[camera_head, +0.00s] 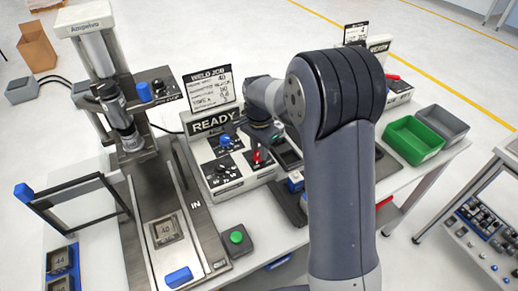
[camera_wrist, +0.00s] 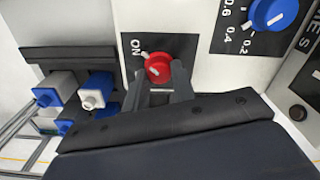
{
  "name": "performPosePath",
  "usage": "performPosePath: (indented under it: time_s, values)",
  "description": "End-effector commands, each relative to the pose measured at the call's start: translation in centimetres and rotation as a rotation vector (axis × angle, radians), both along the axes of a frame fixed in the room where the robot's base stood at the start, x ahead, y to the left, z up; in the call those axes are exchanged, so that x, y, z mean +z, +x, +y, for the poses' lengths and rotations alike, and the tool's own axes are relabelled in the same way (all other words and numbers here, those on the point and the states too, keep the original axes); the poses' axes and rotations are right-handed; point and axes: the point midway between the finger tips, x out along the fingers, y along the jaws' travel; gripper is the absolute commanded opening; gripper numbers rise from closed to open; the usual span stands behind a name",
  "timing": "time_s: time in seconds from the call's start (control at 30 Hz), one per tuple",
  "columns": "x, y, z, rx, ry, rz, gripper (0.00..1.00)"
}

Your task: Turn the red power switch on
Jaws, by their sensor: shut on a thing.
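The red power switch (camera_wrist: 157,66) is a round red knob on a black plate, with the word ON printed to its left in the wrist view. A pale mark shows on the knob's face, but I cannot tell exactly which way it points. My gripper (camera_wrist: 161,76) has its two grey fingers on either side of the knob and is shut on it. In the head view the red switch (camera_head: 258,156) is on the front of the white READY control panel (camera_head: 243,175), partly hidden by my gripper (camera_head: 263,141).
A blue dial (camera_wrist: 268,13) with a number scale is close at the upper right of the wrist view. Blue and white plugs (camera_wrist: 92,95) stick out at the left. A green button box (camera_head: 237,238) and a green bin (camera_head: 411,139) flank my arm.

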Motion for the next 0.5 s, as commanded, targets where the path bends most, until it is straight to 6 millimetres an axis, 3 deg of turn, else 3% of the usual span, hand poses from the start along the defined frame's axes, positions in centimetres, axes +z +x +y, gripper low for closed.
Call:
performPosePath:
  time_s: [0.5]
  values:
    - [0.11, 0.06, -0.03, -0.109, 0.0, -0.004, 0.02]
